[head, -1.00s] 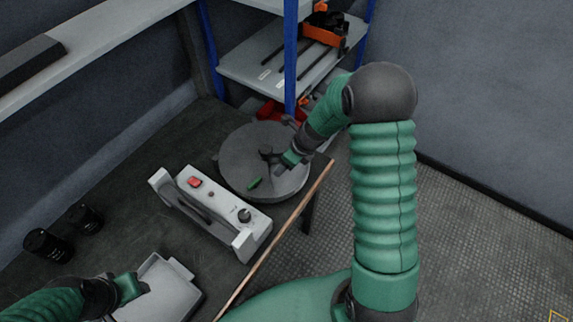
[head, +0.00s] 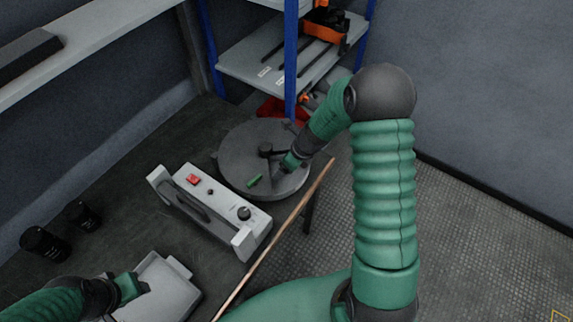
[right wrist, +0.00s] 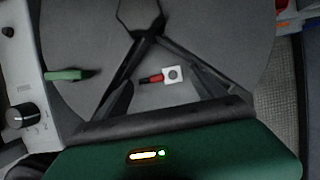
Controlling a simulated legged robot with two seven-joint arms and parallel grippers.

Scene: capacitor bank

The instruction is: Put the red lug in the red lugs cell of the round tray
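The round grey tray (head: 232,160) stands at the far end of the bench, with dark dividers around a central hub. In the right wrist view, the red lug (right wrist: 150,79) lies in a tray cell (right wrist: 165,101) between two dividers, its end at a white square with a dark ring. My right gripper (right wrist: 163,82) is open above that cell, its fingers apart on either side of the lug. It also shows over the tray in the head view (head: 283,170). My left gripper (head: 136,289) is over a grey bin at lower left; its fingers are unclear.
A green lug (right wrist: 68,74) lies in another part of the tray, left of the red one. A grey box with a handle, red switch and knob (head: 210,212) stands beside the tray. Two black cylinders (head: 45,244) stand at left. A shelf with blue posts (head: 290,65) is behind.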

